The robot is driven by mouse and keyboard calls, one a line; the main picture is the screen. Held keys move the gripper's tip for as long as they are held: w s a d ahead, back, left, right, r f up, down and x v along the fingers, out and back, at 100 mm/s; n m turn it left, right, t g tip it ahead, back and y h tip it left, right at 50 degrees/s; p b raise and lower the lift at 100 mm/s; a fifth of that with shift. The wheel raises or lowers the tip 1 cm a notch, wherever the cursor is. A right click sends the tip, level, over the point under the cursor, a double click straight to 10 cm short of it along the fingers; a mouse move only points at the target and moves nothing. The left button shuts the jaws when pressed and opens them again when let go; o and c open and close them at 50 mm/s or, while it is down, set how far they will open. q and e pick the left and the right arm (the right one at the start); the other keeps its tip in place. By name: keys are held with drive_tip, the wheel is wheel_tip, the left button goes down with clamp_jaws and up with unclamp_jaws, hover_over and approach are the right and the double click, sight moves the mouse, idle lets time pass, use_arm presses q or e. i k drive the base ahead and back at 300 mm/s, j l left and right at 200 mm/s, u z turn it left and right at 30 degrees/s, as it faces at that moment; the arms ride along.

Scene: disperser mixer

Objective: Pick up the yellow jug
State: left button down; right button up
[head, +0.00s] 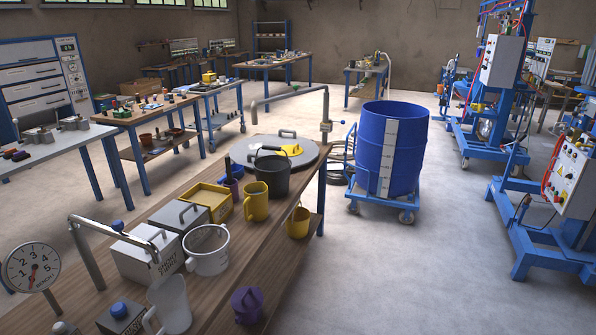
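Two yellow vessels show in the head view. A yellow jug (257,203) with a handle on its left side stands upright on the wooden bench (245,240), near its right edge and in front of a dark grey bucket (272,176). A second, deeper yellow vessel (298,225) shows just past the bench's right edge, lower than the top; the edge hides part of it, and I cannot tell what it rests on. Neither of my grippers is in view, and nothing is seen touching either vessel.
Left of the jug are a yellow tray (217,199) and grey metal boxes (141,262). A white bucket (207,257) and white jug (171,306) stand nearer. A round metal lid (308,154) lies behind. A blue drum (372,150) stands on a wheeled dolly. Floor (420,270) at right is clear.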

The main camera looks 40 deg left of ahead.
sight(255, 203)
drive_tip(key=i+u, duration=0.75)
drive_tip(key=i+l+u, duration=0.1)
drive_tip(key=i+u, duration=0.3)
drive_tip(key=i+l+u, duration=0.25)
drive_tip(key=u, duration=0.15)
